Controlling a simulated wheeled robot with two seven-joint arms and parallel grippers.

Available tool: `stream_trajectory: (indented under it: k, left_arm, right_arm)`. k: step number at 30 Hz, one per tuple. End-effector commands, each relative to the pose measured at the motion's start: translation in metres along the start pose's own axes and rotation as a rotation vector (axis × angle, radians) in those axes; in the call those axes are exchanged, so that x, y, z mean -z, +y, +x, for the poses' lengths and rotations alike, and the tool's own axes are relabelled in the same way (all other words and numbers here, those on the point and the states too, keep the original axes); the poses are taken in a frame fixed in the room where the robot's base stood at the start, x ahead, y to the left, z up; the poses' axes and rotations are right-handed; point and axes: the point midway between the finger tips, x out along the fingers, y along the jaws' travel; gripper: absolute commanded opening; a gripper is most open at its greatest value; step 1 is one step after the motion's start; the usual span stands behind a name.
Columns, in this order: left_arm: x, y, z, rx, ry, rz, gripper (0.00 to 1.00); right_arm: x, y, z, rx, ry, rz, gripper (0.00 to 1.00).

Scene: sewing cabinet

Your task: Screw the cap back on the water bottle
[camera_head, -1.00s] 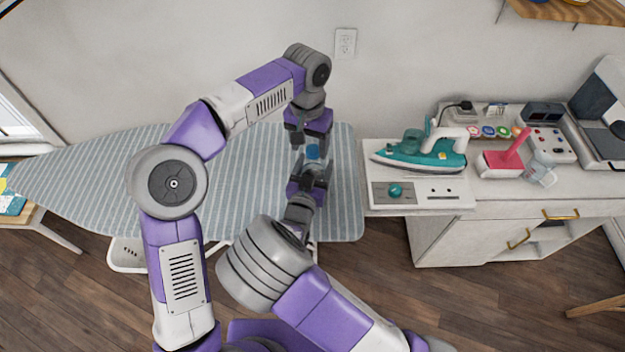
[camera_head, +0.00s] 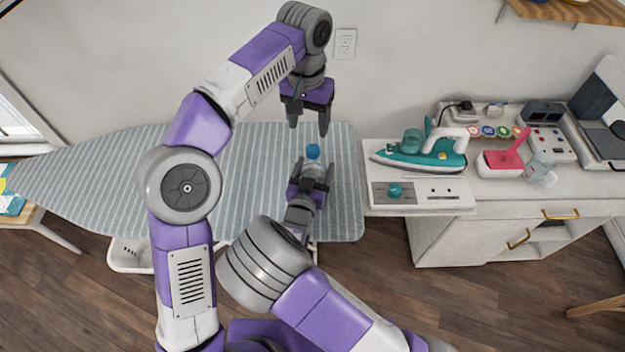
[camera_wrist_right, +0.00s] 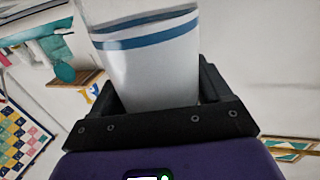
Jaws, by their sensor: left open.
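The water bottle (camera_wrist_right: 155,65), clear above and white with blue stripes below, fills the upper middle of the right wrist view between the fingers of my right gripper (camera_head: 315,172). That gripper is shut on it over the ironing board. The blue cap (camera_head: 313,151) sits on top of the bottle in the head view; how tightly it is seated cannot be told. My left gripper (camera_head: 309,126) is open and empty, pointing down above and behind the cap, apart from it. Most of the bottle body is hidden by the right gripper in the head view.
The striped ironing board (camera_head: 120,180) lies under both grippers, with free room to the left. A teal iron (camera_head: 420,152) stands on the white cabinet (camera_head: 500,208) at the right, near a pink-handled object (camera_head: 503,160). The wall is behind.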

Motion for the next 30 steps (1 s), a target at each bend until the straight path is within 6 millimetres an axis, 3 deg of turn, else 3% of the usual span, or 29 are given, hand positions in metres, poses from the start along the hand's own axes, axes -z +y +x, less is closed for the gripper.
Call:
stream_trajectory:
  k: [1,4,13,24,30]
  left_arm:
    - [0.000,0.000,0.001,0.000,0.000,0.000,0.63]
    - [0.000,0.000,0.001,0.000,0.000,0.000,0.63]
    - [0.000,0.000,0.000,0.000,0.000,0.000,0.63]
    - [0.000,0.000,-0.001,0.000,0.000,0.000,0.63]
    - [0.000,0.000,-0.001,0.000,0.000,0.000,0.63]
  right_arm:
    - [0.000,0.000,0.000,-0.001,0.002,0.000,0.86]
    - [0.002,0.000,0.001,-0.001,0.007,0.003,1.00]
    - [0.005,-0.001,-0.004,0.001,0.012,0.007,1.00]
    - [0.004,-0.001,-0.061,0.002,0.010,0.006,1.00]
    - [0.003,-0.001,-0.074,0.000,0.010,0.005,1.00]
